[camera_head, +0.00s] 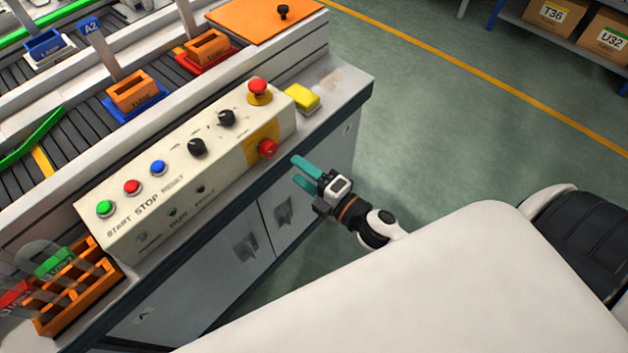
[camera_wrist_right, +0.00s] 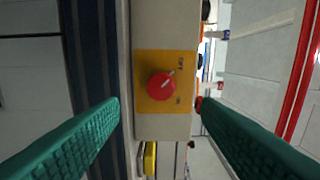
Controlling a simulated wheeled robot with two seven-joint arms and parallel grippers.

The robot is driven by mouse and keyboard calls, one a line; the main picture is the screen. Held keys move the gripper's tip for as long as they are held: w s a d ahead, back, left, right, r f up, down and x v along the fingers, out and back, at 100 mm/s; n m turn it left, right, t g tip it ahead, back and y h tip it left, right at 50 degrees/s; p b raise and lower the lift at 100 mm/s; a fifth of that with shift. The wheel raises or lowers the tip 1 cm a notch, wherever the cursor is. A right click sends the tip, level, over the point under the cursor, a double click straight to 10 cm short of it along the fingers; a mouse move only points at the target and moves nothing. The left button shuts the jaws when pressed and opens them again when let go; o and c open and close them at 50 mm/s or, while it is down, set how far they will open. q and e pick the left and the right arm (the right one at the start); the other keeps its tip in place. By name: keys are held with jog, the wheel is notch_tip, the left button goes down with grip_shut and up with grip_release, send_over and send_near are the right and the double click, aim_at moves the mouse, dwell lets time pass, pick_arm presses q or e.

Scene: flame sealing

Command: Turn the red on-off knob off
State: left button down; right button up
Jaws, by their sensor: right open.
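The red on-off knob (camera_head: 267,147) sits on a yellow plate on the front face of the cream control box (camera_head: 225,150). In the right wrist view the red knob (camera_wrist_right: 161,86) is round with a pale pointer line slanting up and right, on the yellow plate (camera_wrist_right: 150,104). My right gripper (camera_head: 298,172) is open and empty, just right of the knob and apart from it. In the right wrist view its two green fingers (camera_wrist_right: 160,108) stand wide apart, on either side of the knob. My left gripper is not in view.
A red mushroom button (camera_head: 257,87) and two black knobs (camera_head: 196,146) are on top of the box, with green, red and blue buttons at its left. A yellow block (camera_head: 302,98) lies right of the box. An orange rack (camera_head: 78,290) stands at lower left.

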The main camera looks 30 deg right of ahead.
jog(key=shift+v, duration=1.6)
jog(key=s+d+f+m+g+h+p, duration=0.15)
jog(key=f+m, duration=0.25)
jog(key=f, duration=0.4)
jog(key=s+d+f+m+g+h, duration=0.1)
jog(key=s+f+m+g+h, duration=0.15)
jog(key=f, duration=0.65)
jog(key=s+d+f+m+g+h+p, duration=0.15)
jog(key=f+m, duration=0.25)
jog(key=f, duration=0.4)
jog(key=s+f+m+g, duration=0.3)
jog(key=s+f, duration=0.2)
jog(key=s, duration=0.3)
jog(key=s+f+m+g+p, duration=0.1)
jog(key=s+f+m+g, duration=0.2)
jog(key=s+f, duration=0.3)
jog(key=s+f+m+g, duration=0.3)
jog(key=s+f+g, duration=0.1)
jog(key=s, duration=0.8)
jog(key=shift+s+f+h+p, duration=0.2)
jog(key=shift+f+h+p, duration=0.15)
jog(key=shift+f, duration=0.5)
jog(key=shift+d+g, duration=0.1)
jog(key=shift+g, duration=0.15)
